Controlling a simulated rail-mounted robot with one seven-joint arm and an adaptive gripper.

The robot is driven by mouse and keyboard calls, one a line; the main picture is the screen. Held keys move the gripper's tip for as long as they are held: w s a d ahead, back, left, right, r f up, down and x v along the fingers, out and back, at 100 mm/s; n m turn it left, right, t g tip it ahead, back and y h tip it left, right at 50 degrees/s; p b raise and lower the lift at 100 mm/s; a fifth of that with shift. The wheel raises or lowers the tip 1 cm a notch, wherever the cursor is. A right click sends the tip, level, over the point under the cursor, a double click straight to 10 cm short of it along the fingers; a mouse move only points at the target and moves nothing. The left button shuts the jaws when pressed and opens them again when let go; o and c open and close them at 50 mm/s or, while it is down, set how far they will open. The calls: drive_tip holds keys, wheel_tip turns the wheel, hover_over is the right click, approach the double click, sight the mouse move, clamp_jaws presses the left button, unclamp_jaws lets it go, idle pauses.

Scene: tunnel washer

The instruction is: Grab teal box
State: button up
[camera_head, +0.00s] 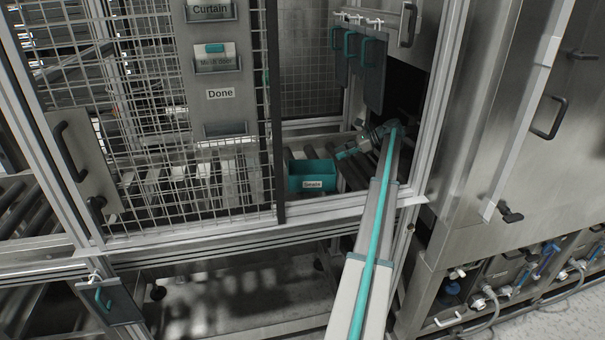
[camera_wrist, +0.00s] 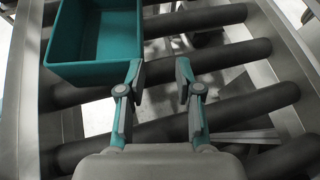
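The teal box (camera_head: 312,176) sits on the roller conveyor inside the machine opening, with a white label on its front. In the wrist view the teal box (camera_wrist: 95,40) is at the upper left, open-topped, and its inside looks empty. My gripper (camera_wrist: 158,72) is open, with nothing between its fingers. Its fingertips are over the rollers, to the right of the box's near right corner, close to it but not around a wall. In the head view my gripper (camera_head: 340,154) reaches in from the right, beside the box. Whether the left finger touches the box is unclear.
Dark rollers (camera_wrist: 225,55) run across beneath the gripper, with a metal side rail (camera_wrist: 285,40) at right. A mesh door (camera_head: 160,130) stands left of the opening. Dark hanging panels with teal handles (camera_head: 371,75) are above my arm. A frame beam (camera_head: 340,209) crosses in front.

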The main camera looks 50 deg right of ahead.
drive_tip(key=w+a, duration=0.1)
drive_tip(key=w+a+y+p, duration=0.1)
drive_tip(key=a, duration=0.1)
drive_tip(key=w+a+y+p, duration=0.1)
drive_tip(key=a, duration=0.1)
drive_tip(key=shift+w+r, duration=0.15)
drive_tip(key=shift+r, duration=0.05)
drive_tip(key=shift+w+a+f+p, duration=0.1)
drive_tip(key=shift+w+a+p, duration=0.2)
drive_tip(key=shift+a, duration=0.2)
drive_tip(key=p+x, duration=0.1)
drive_tip(key=x, duration=0.2)
drive_tip(key=shift+w+a+p, duration=0.1)
drive_tip(key=shift+a+p, duration=0.15)
drive_tip(key=shift+p, duration=0.1)
drive_tip(key=shift+w+a+f, duration=0.2)
drive_tip(key=shift+w+f, duration=0.05)
drive_tip(key=shift+w, duration=0.05)
clamp_jaws()
